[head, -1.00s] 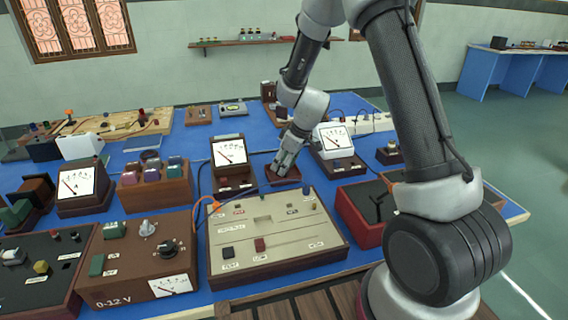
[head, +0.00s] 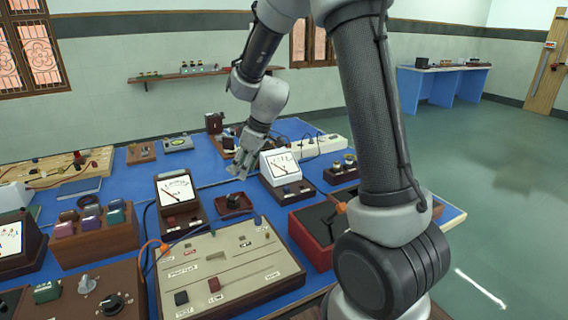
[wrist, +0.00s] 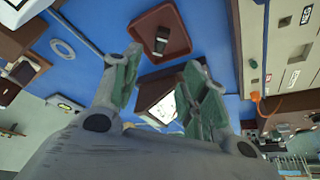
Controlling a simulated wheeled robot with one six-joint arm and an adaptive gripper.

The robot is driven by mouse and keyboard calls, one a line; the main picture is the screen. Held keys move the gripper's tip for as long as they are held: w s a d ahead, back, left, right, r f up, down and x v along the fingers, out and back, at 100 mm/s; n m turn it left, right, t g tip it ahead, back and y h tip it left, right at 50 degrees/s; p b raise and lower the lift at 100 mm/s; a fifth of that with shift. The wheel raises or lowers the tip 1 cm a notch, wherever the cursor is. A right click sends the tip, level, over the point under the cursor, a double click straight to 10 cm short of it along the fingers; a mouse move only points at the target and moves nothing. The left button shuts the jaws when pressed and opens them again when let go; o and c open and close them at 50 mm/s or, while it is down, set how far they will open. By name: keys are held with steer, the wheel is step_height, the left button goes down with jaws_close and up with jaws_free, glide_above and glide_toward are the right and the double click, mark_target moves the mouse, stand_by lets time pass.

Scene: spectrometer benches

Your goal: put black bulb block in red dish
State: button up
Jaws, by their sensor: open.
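The red dish (head: 222,209) stands on the blue bench top between the meters and the beige panel. The black bulb block (head: 233,201) sits inside it. In the wrist view the block (wrist: 161,40) lies within the rim of the dish (wrist: 144,27), apart from my fingers. My gripper (head: 238,172) is above and just behind the dish in the head view. In the wrist view its two greenish finger pads (wrist: 164,62) are spread with nothing between them.
A white-faced meter (head: 178,195) stands left of the dish and another meter (head: 281,168) right of it. The beige panel (head: 225,270) is in front. A red box (head: 318,240) stands to the right. A grey ring (wrist: 62,49) lies on the bench.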

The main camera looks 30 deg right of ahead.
steer(key=s+d+r+m+h, duration=0.1)
steer(key=s+d+r+m, duration=0.2)
steer(key=s, duration=0.7)
steer(key=s+d+r+m+h, duration=0.1)
steer(key=s+d+r+m, duration=0.2)
steer(key=s+r, duration=0.3)
steer(key=s+d+r+m+t+h, duration=0.1)
steer(key=s+d+r+m, duration=0.2)
steer(key=s, duration=1.1)
step_height(320, 180, up, 3)
steer(key=shift+s+d+f, duration=0.15)
steer(key=shift+s+d, duration=0.05)
steer(key=shift+d, duration=0.9)
